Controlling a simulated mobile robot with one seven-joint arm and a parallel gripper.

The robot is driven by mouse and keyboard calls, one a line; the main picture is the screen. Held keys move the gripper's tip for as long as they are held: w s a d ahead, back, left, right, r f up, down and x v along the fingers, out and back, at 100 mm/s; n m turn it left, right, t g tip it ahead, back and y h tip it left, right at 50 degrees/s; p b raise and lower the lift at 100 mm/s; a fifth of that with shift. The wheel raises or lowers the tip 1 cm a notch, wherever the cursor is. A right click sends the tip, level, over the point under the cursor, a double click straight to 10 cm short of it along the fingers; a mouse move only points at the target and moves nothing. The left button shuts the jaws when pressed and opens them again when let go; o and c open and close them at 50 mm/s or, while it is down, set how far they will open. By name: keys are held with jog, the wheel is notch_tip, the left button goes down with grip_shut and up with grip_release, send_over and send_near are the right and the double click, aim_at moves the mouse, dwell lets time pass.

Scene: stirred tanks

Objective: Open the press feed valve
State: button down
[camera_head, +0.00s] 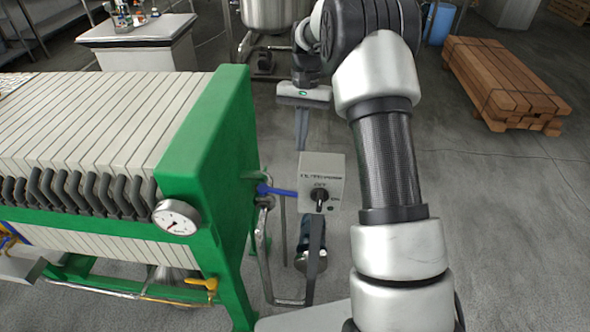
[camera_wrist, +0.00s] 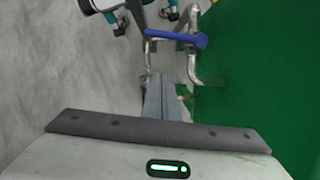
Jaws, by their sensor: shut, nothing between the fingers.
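A blue lever handle (camera_head: 277,191) sits on grey pipework beside the green end frame of the filter press; which valve it is, no readable label tells. In the head view its right end runs behind a grey switch box. In the wrist view the blue handle (camera_wrist: 176,39) lies across the pipe, beyond my fingertips and near the green frame. My gripper (camera_head: 302,147) points down, above and behind the switch box in the head view, apart from the lever. Its fingers (camera_wrist: 160,82) are together and empty. A yellow-handled valve (camera_head: 205,285) sits low on the press front.
The switch box (camera_head: 337,190) stands on a post close to the blue lever. The green end frame (camera_head: 208,135) of the press is a wall beside it. A pressure gauge (camera_head: 176,218) is on the press. Stacked timber (camera_head: 500,80) lies at far right; floor between is clear.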

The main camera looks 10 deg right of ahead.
aim_at(286, 193)
jog(key=s+a+f+b, duration=0.1)
jog(key=s+a+f, duration=0.2)
jog(key=s+f, duration=0.2)
jog(key=shift+d+x, duration=0.25)
jog(key=shift+x, duration=1.65)
jog(key=shift+d, duration=0.1)
